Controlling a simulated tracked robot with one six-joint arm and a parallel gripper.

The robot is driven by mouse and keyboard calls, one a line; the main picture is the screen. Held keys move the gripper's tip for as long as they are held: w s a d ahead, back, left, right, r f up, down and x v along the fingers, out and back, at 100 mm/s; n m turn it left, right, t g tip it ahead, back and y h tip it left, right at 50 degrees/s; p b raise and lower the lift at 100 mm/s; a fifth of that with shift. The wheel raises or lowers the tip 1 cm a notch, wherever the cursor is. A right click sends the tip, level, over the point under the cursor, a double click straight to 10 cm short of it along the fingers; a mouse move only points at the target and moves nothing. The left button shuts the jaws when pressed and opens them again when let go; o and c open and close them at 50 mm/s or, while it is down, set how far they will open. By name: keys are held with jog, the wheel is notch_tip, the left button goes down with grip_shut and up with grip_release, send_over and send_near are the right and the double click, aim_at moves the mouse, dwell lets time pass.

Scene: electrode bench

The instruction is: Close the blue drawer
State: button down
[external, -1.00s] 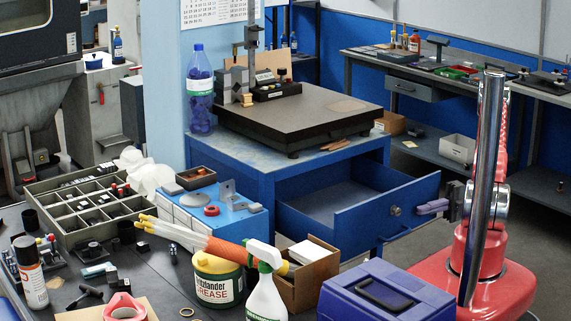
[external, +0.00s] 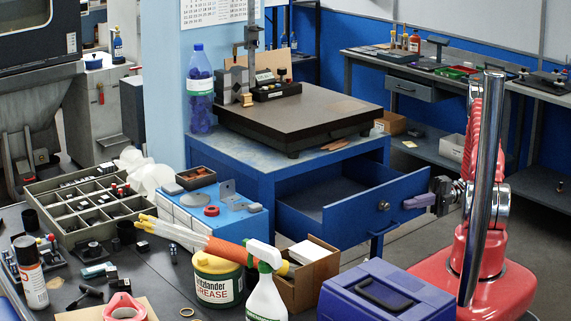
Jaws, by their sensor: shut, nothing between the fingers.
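The blue drawer (external: 358,218) is pulled partly out of the blue bench (external: 237,175), and its dark inside shows behind the front panel. A round metal knob (external: 384,206) sits on the drawer front. My gripper (external: 419,201) is right of the drawer front, close to the knob. Its purple-grey fingers are shut and empty and point left toward the front. I cannot tell whether the fingertips touch the panel.
A dark surface plate (external: 345,112) with a gauge stand rests on the bench. In front are a purple toolbox (external: 385,292), a spray bottle (external: 266,290), a grease tub (external: 217,275) and a cardboard box (external: 308,275). Open floor lies beyond my arm.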

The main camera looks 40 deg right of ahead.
jog(key=w, duration=2.1)
jog(key=shift+w, duration=0.8)
jog(key=shift+w+r, duration=0.1)
jog(key=shift+r, duration=0.05)
jog(key=shift+s+f, duration=0.2)
jog(key=shift+s, duration=2.15)
jog(key=v, duration=1)
